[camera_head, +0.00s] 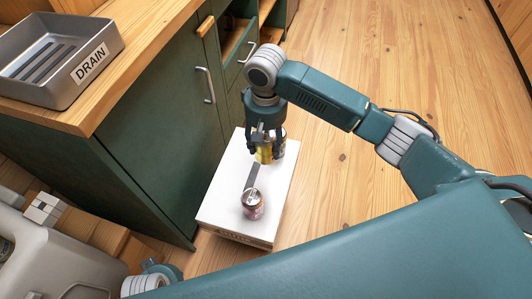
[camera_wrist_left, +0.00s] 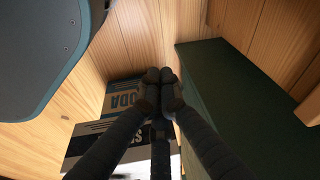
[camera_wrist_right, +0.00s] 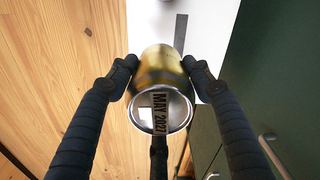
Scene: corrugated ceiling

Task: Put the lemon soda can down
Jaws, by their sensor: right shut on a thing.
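The lemon soda can (camera_head: 265,154) is yellow with silver metal. My right gripper (camera_head: 265,138) is shut on it, above the far part of a white box top (camera_head: 222,197). I cannot tell whether the can touches the white top. My left gripper (camera_wrist_left: 162,76) is shut and empty in the left wrist view; its fingertips do not show in the head view.
A reddish can (camera_head: 253,205) stands on the near part of the white top, beside a dark strip (camera_head: 252,178). A green cabinet (camera_head: 160,120) borders the left. A grey "DRAIN" tray (camera_head: 70,85) sits on the counter. Dark-and-white soda boxes (camera_wrist_left: 122,97) show below my left gripper.

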